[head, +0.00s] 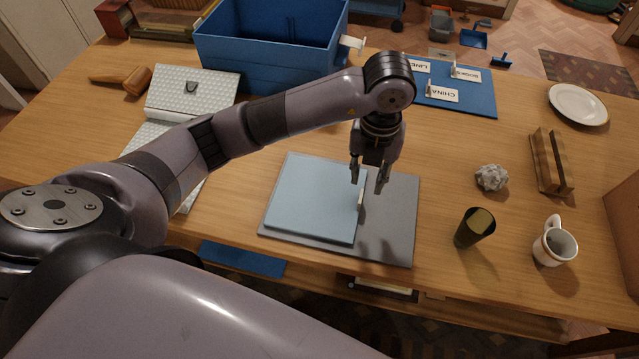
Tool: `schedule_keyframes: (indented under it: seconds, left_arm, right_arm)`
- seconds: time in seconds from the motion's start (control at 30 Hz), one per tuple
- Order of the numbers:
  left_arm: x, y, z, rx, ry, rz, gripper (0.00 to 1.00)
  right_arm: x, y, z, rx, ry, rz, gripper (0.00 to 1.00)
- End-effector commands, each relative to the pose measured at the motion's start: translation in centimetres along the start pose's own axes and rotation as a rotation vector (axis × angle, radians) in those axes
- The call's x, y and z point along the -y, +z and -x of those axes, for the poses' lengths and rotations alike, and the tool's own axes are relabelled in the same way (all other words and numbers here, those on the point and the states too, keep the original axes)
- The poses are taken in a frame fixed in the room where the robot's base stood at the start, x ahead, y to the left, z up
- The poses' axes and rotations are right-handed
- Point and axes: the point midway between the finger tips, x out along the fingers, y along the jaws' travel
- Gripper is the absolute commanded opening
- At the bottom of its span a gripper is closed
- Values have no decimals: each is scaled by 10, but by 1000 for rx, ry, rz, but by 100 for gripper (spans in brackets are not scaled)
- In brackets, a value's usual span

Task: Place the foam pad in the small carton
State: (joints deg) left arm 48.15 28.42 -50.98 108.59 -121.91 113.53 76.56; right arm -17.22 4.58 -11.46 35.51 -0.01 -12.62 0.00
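A flat light-blue square pad (315,198), which looks like the foam pad, lies on a larger grey mat (400,220) in the middle of the table. A small pale tab stands at the pad's right edge. My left gripper (368,186) points down over that right edge, with its fingers apart and nothing visible between them. I cannot tell its exact height above the pad. A brown cardboard-like box (626,215) is cut off at the right edge of the head view; I cannot tell if it is the small carton, and its inside is hidden. My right gripper is out of view.
A blue bin (265,65) and a white open case (190,92) stand at the back left. A blue board (470,100) holds label cards. A crumpled ball (491,178), dark cup (474,228), white mug (552,243), wooden rack (552,162) and plate (578,104) occupy the right side.

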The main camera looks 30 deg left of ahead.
Motion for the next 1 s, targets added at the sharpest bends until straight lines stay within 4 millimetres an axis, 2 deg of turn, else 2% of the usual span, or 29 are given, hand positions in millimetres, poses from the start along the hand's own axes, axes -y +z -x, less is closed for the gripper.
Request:
schedule_keyframes:
  seconds: [0.1, 0.2, 0.47, 0.6, 0.7, 1.0]
  left_arm:
    - [-1, -1, -22, -3, 2, 0, 29]
    - [0, 0, -36, -2, 1, 2, 29]
    - [-3, -1, -54, -3, 1, 2, 29]
    - [-7, -2, -75, -4, 2, 2, 29]
    - [-6, -2, -89, -2, 1, 0, 29]
    - [-5, -1, -96, 1, -2, -1, 29]
  right_arm:
    - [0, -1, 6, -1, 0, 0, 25]
    - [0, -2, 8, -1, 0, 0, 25]
    - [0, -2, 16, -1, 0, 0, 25]
    - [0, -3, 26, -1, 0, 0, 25]
    - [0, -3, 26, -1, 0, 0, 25]
    - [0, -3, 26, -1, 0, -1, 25]
